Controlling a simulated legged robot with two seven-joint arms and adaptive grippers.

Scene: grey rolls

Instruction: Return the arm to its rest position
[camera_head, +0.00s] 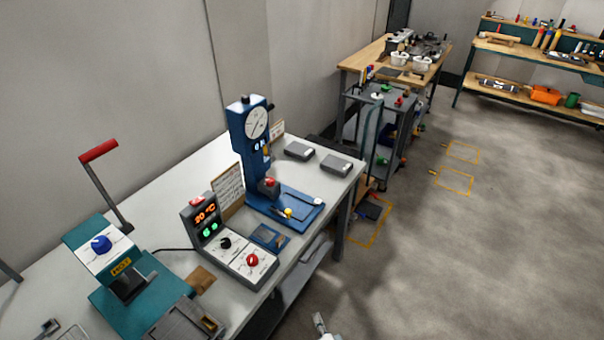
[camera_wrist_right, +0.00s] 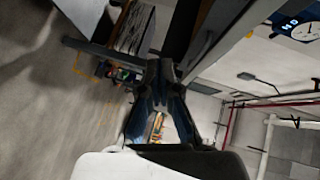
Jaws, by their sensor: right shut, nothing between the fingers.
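My right gripper (camera_head: 320,324) shows only as a small pale-and-dark piece at the bottom edge of the head view, over the floor just right of the workbench (camera_head: 335,190). In the right wrist view its dark fingers (camera_wrist_right: 162,72) come together at the tips, shut, with nothing held. They are apart from the bench. My left gripper does not show in the head view.
On the bench stand a teal press (camera_head: 122,262) with a red-handled lever, a control box (camera_head: 232,250) with dials, and a blue gauge press (camera_head: 255,150). A cart (camera_head: 385,120) and shelves (camera_head: 530,55) stand behind. Open floor (camera_head: 460,260) lies to the right.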

